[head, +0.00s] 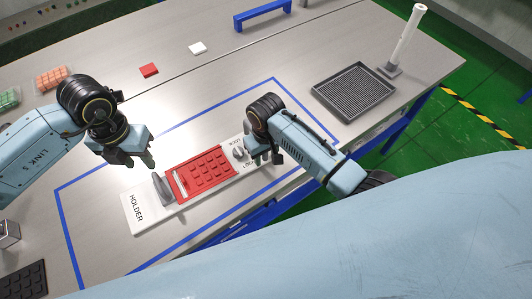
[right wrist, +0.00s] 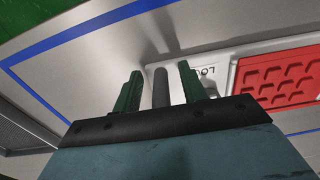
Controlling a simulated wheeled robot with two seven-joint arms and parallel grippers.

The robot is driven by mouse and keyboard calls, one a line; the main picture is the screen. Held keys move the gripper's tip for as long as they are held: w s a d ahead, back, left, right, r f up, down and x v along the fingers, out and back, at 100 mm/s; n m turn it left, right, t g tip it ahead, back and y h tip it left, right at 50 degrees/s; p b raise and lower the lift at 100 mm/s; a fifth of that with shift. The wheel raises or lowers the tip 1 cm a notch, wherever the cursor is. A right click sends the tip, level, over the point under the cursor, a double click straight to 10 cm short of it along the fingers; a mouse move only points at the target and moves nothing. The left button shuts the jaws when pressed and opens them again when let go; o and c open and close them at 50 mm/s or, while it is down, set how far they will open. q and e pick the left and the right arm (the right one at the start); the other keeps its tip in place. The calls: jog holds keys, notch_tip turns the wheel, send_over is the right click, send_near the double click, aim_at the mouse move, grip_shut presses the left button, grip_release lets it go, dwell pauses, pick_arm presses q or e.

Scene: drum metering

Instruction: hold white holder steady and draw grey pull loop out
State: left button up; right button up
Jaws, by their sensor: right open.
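The white holder (head: 139,211) lies flat on the table inside a blue outline, bearing a red tray with pockets (head: 205,173). A grey upright piece (head: 163,188) stands near its left end and a grey knob (head: 238,152) near its right end. My right gripper (head: 264,158) is open at the holder's right end. In the right wrist view its green fingers (right wrist: 160,70) stand either side of a grey post (right wrist: 161,90), apparently the grey pull loop edge-on, with gaps on both sides. My left gripper (head: 138,161) is open and empty, above the table behind the holder's left part.
A dark mesh tray (head: 354,91) and a white upright tube (head: 406,40) stand at the right. A red block (head: 149,70), a white block (head: 197,48) and a blue bracket (head: 262,15) lie at the back. A dark pad (head: 24,281) lies front left.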

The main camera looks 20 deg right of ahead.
aim_at(155, 182)
grip_shut()
pick_arm(q)
jog(key=shift+c, duration=0.3)
jog(key=shift+a, duration=0.1)
jog(key=f+n+h, duration=0.1)
jog(key=f+n, duration=0.2)
jog(key=f, duration=0.1)
jog(key=f+n+h, duration=0.1)
jog(key=f+n, duration=0.2)
jog(key=f, duration=0.2)
jog(key=shift+a+f+n, duration=0.15)
jog(key=shift+a+n, duration=0.05)
jog(key=shift+n, duration=0.2)
dwell(0.5)
